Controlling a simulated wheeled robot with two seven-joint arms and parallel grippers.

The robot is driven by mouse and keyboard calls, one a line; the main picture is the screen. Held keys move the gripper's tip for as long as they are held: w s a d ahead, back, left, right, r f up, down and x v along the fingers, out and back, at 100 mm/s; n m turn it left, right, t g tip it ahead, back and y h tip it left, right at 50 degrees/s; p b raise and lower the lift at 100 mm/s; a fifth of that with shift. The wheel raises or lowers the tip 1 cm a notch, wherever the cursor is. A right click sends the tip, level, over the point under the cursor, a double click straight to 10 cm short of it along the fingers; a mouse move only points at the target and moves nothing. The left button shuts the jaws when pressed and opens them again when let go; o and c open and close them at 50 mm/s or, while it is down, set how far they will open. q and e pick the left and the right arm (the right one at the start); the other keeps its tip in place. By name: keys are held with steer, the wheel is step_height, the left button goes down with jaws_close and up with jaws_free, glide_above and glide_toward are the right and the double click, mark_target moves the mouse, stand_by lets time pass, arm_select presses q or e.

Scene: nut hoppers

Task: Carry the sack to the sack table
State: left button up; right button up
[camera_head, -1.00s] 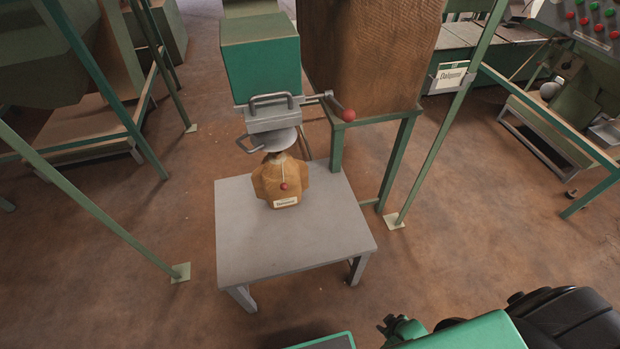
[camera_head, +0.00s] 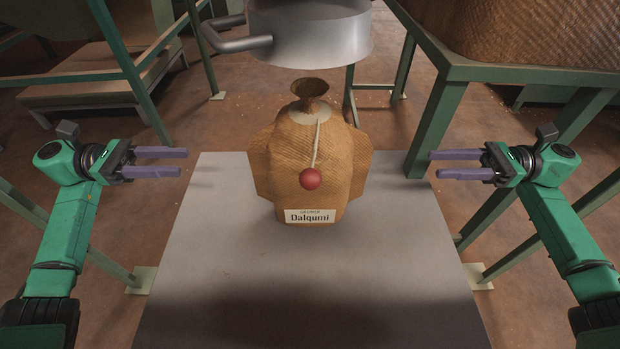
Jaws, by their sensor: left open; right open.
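The brown sack (camera_head: 286,160) stands upright on a small grey table (camera_head: 310,285) in the middle of the view. Its neck is gathered, with a cord and a red ball hanging in front, and its label reads "Dalqumi". My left gripper (camera_head: 186,162) is open and empty, to the left of the sack and apart from it. My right gripper (camera_head: 432,164) is open and empty, to the right of the sack and apart from it. Both have purple fingers pointing inward. I cannot tell which table is the sack table; none is marked so here.
A grey metal spout with a handle (camera_head: 310,35) is above the sack's neck. A green frame (camera_head: 440,110) carrying a big brown container (camera_head: 520,30) stands behind right. Green posts (camera_head: 130,70) stand at the left. The table front is bare.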

mark_target(250, 161)
arm_select(q)
steer(key=shift+r, duration=0.1)
arm_select(e)
steer(key=shift+r, duration=0.1)
arm_select(q)
steer(key=d, duration=1.4)
steer(key=shift+d, duration=0.3)
arm_select(e)
steer(key=a, duration=1.4)
steer(key=shift+a, duration=0.3)
arm_select(q)
jaws_close()
arm_select(e)
jaws_close()
arm_select(q)
steer(key=shift+a, duration=0.1)
arm_select(e)
steer(key=shift+d, duration=0.1)
